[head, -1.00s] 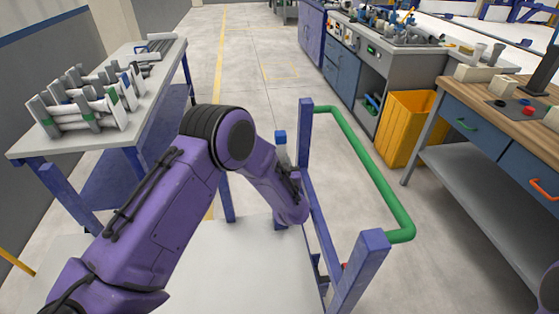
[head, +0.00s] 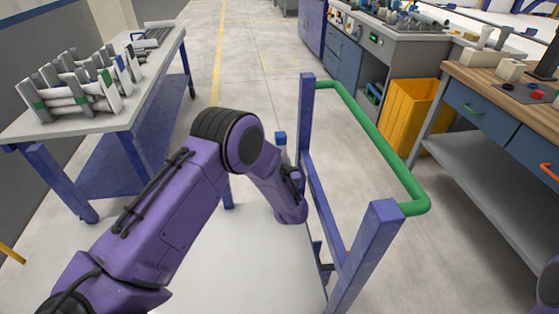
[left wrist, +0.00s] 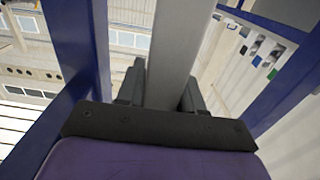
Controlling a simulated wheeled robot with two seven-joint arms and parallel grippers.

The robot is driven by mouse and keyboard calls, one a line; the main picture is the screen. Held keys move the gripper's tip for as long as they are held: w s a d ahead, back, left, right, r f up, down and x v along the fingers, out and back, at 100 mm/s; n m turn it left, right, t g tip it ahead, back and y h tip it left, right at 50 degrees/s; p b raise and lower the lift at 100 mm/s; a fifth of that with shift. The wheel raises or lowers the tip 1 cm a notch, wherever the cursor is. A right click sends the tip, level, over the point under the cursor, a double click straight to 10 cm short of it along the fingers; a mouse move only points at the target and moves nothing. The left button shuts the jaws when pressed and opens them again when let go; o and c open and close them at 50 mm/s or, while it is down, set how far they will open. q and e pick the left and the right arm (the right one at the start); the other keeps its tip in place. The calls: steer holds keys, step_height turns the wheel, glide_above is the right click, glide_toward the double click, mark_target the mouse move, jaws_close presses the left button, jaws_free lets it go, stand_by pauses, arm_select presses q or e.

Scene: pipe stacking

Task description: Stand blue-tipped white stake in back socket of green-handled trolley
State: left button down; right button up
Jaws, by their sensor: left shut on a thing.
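The white stake (head: 284,156) stands roughly upright in the head view, its blue tip (head: 280,137) on top, just left of the trolley's far blue post (head: 306,120). My arm hides its lower part. In the left wrist view the pale stake (left wrist: 174,45) runs between the dark fingers of my left gripper (left wrist: 160,88), which is shut on it. The trolley has a green handle (head: 375,140) and a near blue post (head: 366,250). I cannot see the back socket or the stake's lower end. My right gripper is out of view.
A table (head: 130,112) at left holds a rack of white and grey stakes (head: 75,95), some with green or blue marks. A yellow bin (head: 412,115) and a wooden-topped workbench (head: 460,75) stand at right. Floor beyond the trolley is clear.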

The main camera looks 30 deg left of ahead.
arm_select(q)
steer(key=c, duration=0.6)
jaws_free()
steer(key=shift+c, duration=0.2)
steer(key=v, duration=1)
steer(key=shift+s+d, duration=0.2)
steer(key=shift+s, duration=0.05)
steer(key=shift+r, duration=0.1)
